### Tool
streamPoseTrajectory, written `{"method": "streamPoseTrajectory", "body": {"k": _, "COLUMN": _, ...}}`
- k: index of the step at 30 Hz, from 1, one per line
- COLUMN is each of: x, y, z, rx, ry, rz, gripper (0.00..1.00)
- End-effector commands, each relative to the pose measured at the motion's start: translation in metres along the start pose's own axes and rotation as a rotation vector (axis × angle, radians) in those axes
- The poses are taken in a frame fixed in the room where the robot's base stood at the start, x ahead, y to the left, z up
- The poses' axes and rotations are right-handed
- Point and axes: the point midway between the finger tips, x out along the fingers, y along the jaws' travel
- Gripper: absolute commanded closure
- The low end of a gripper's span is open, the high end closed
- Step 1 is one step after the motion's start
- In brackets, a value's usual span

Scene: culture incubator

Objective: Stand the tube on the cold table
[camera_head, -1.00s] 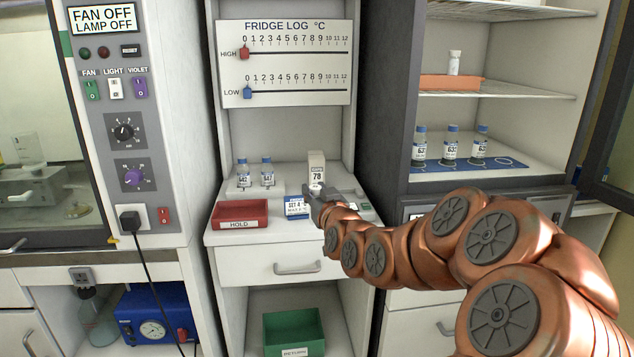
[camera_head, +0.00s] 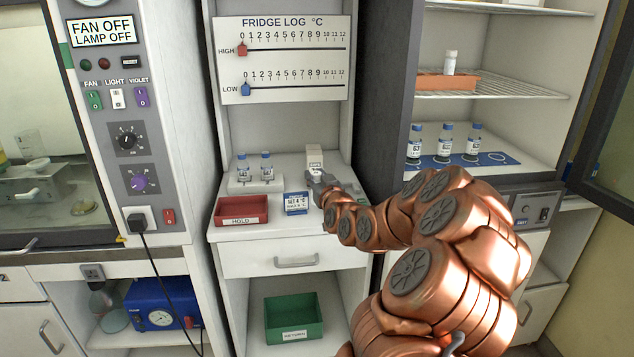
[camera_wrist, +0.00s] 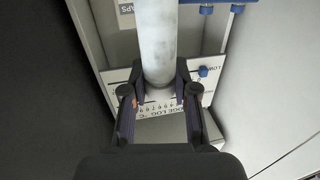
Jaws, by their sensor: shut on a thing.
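In the wrist view a pale, cloudy tube (camera_wrist: 159,40) stands between the fingers of my gripper (camera_wrist: 164,82), which are shut on its end. The tube runs out of the top of the picture, so its far end is not seen. In the head view my gripper (camera_head: 319,182) is over the right part of the white worktop (camera_head: 270,207), close in front of a white labelled box (camera_head: 314,154). The tube is hard to make out there, and I cannot tell whether it touches the worktop. A blue and white "SET 4 °C" card (camera_head: 296,203) stands just left of my gripper.
Two blue-capped vials (camera_head: 266,167) stand on a white block at the left. A red HOLD tray (camera_head: 242,211) is at the front left. A green bin (camera_head: 293,320) sits below the drawer. The right cabinet holds several vials on a blue mat (camera_head: 455,160).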

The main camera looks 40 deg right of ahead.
Motion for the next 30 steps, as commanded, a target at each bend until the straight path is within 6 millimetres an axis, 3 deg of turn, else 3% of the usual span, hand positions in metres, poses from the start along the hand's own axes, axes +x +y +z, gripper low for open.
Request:
{"method": "streamPoseTrajectory", "body": {"k": 8, "x": 0.022, "y": 0.009, "z": 0.001, "rx": 0.0, "ry": 0.001, "rz": 0.0, "gripper": 1.0}}
{"method": "streamPoseTrajectory", "body": {"k": 14, "x": 0.023, "y": 0.009, "z": 0.01, "rx": 0.002, "ry": -0.002, "rz": -0.001, "gripper": 1.0}}
{"method": "streamPoseTrajectory", "body": {"k": 21, "x": 0.022, "y": 0.008, "z": 0.035, "rx": 0.002, "ry": -0.004, "rz": -0.002, "gripper": 1.0}}
{"method": "streamPoseTrajectory", "body": {"k": 30, "x": 0.022, "y": 0.009, "z": 0.037, "rx": 0.001, "ry": 0.0, "rz": -0.001, "gripper": 1.0}}
